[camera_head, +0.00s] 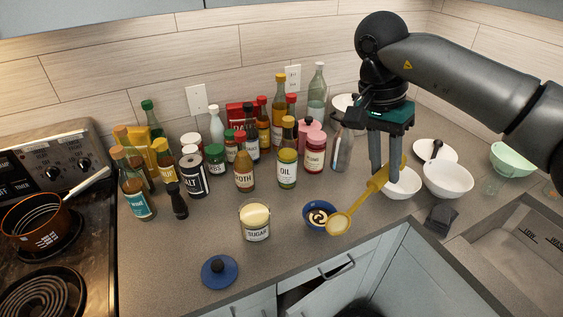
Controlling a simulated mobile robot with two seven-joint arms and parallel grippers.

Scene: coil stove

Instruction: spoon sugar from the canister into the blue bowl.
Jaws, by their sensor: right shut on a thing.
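The sugar canister (256,224) stands upright and open on the counter, with pale sugar showing at its top. The blue bowl (309,224) is just right of it and holds something dark with a pale swirl. My right gripper (382,178) points down and is shut on a yellow spoon (359,202). The spoon slants down to the left, and its head is at the right rim of the bowl, with pale stuff in it. I cannot tell whether spoon and bowl touch. A blue lid (220,271) lies near the counter's front edge. My left gripper is not in view.
Bottles and jars, including the salt (193,176) and oil (287,167), crowd the back. White bowls (447,179) stand right of my gripper, before the sink (520,250). A pot (33,221) is on the stove. A drawer (330,277) below is partly open.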

